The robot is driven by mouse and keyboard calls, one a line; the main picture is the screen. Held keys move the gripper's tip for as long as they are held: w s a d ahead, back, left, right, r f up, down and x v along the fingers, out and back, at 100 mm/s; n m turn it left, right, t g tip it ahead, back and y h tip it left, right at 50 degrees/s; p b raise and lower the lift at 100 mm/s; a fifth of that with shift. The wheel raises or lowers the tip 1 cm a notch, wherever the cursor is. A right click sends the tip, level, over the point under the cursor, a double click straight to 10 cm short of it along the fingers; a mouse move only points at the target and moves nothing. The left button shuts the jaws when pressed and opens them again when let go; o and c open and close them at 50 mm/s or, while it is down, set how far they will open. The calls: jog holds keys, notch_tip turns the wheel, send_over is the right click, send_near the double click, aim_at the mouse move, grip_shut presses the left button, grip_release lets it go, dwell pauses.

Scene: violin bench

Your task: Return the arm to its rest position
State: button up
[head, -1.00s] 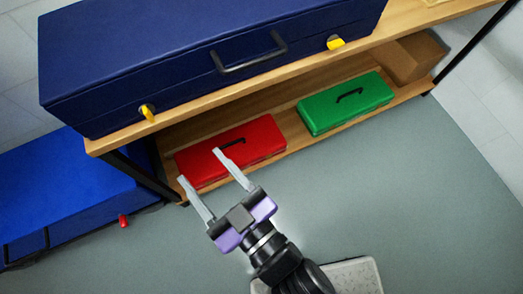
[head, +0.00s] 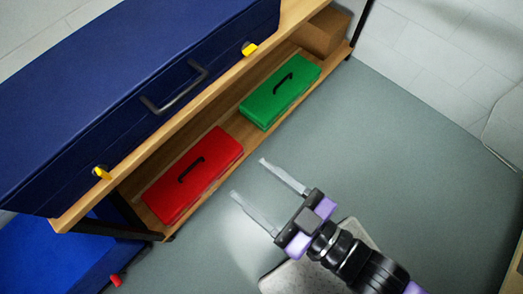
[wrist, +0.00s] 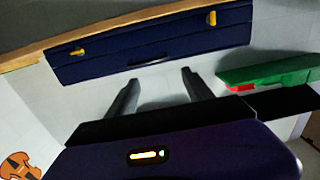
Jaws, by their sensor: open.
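My gripper (head: 249,177) is open and empty, with its two fingers apart, in the head view. It is over the grey floor, to the right of the shelf's front edge. Its fingers point up and left toward the bench, and nothing lies between them. In the wrist view my gripper (wrist: 158,82) also shows open, with a dark blue case (wrist: 150,45) beyond the fingertips.
A wooden bench (head: 145,165) carries a dark blue case (head: 120,75) with yellow latches. Its lower shelf holds a red box (head: 192,175), a green box (head: 280,92) and a cardboard box (head: 326,32). A blue case (head: 50,262) lies lower left. The floor (head: 400,150) on the right is clear.

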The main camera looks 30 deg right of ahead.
jog(key=shift+s+d+r, duration=0.15)
jog(key=shift+d, duration=0.15)
dwell(0.4)
jog(key=s+d+r+m+g+h+p, duration=0.2)
jog(key=s+d+r+m+h+p, duration=0.1)
jog(key=s+d, duration=0.6)
jog(key=d+r+h+p, duration=0.1)
jog(key=d+h+p, duration=0.1)
jog(key=p, duration=0.1)
jog(key=shift+s+m+h+p, duration=0.3)
jog(key=shift+s+m, duration=0.05)
jog(key=shift+m, duration=0.05)
jog(key=shift+d, duration=0.1)
